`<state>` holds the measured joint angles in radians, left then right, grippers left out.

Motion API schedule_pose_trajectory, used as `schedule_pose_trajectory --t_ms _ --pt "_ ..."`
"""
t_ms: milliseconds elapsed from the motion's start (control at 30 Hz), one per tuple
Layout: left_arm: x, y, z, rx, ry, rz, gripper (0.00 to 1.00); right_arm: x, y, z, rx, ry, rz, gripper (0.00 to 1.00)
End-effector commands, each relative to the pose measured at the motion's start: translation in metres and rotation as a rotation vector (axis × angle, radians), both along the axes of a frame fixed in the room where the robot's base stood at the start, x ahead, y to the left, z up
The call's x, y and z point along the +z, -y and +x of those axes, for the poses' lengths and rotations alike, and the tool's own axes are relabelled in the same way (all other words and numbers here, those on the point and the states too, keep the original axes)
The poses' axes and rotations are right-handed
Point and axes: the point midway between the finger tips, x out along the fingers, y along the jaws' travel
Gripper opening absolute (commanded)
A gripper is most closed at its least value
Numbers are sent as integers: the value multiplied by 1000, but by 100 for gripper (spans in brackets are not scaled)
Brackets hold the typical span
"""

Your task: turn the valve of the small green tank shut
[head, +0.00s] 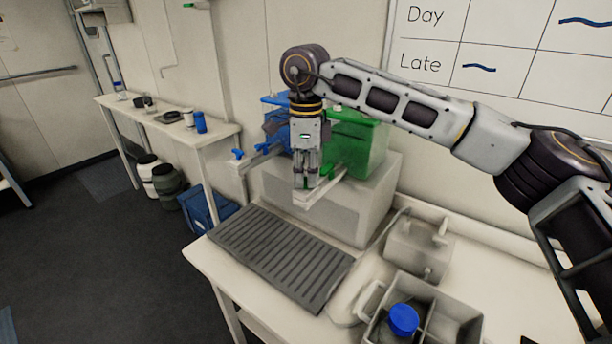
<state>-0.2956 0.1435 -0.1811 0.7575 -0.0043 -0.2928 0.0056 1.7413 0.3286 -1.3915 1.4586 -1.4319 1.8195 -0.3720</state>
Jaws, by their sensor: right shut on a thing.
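The small green tank (358,146) stands on a pale raised block, to the right of a blue tank (275,127). A pale spout (325,188) reaches forward from the green tank. My right gripper (307,184) points down at this spout, in front of the tanks, and is shut on the green tank's valve. The fingers hide most of the valve; only a little green shows by them, so how far it is turned cannot be told. The blue tank's valve (238,154) shows to the left. My left gripper is not in view.
A dark ribbed drain tray (280,255) lies below the spouts. A grey divided caddy (452,318) with a blue-capped bottle (403,320) and a grey container (418,245) stand at the right. A side shelf (215,137) with small items runs along the left wall.

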Motion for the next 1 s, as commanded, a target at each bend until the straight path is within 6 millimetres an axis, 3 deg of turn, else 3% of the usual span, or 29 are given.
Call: schedule_pose_trajectory --t_ms 600,1000 --pt "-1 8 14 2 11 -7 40 0 0 0 -466 1 0 0" --pt "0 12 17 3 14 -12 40 0 0 0 -601 1 1 0"
